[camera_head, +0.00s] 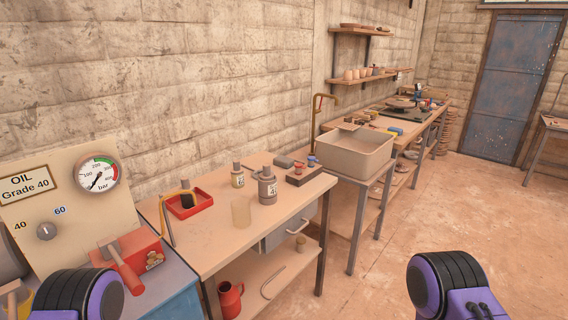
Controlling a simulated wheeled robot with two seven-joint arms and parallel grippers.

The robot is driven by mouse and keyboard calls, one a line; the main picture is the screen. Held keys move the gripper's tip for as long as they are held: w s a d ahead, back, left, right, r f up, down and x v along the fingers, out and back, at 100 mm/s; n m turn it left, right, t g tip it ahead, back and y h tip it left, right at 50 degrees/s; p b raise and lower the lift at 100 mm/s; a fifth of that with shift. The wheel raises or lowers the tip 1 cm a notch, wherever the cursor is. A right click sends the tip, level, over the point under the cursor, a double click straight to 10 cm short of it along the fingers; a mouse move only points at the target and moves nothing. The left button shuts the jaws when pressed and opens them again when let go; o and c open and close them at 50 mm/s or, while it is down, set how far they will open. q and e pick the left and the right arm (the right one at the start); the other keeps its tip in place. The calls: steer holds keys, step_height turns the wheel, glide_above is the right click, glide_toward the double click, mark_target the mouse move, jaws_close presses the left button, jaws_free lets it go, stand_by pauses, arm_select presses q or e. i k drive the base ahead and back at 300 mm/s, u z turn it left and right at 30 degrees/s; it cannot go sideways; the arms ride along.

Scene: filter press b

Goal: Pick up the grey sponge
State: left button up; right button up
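A small grey block (284,161), which looks like the grey sponge, lies near the back edge of the wooden workbench (217,256), close to the wall. It is behind the grey bottle and left of a dark tray. Nothing touches it from my side. Purple and black links of my two arms show at the bottom left and bottom right. Neither gripper is in view.
Around the block stand a grey bottle (267,187), a smaller bottle (237,176), a clear beaker (241,212), a dark tray (304,176) and a red tray (188,204). A sink (357,153) is to the right. The bench's front right is clear.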

mark_target(286, 162)
steer(key=z, duration=1.5)
steer(key=i, duration=3.85)
steer(key=u, duration=2.9)
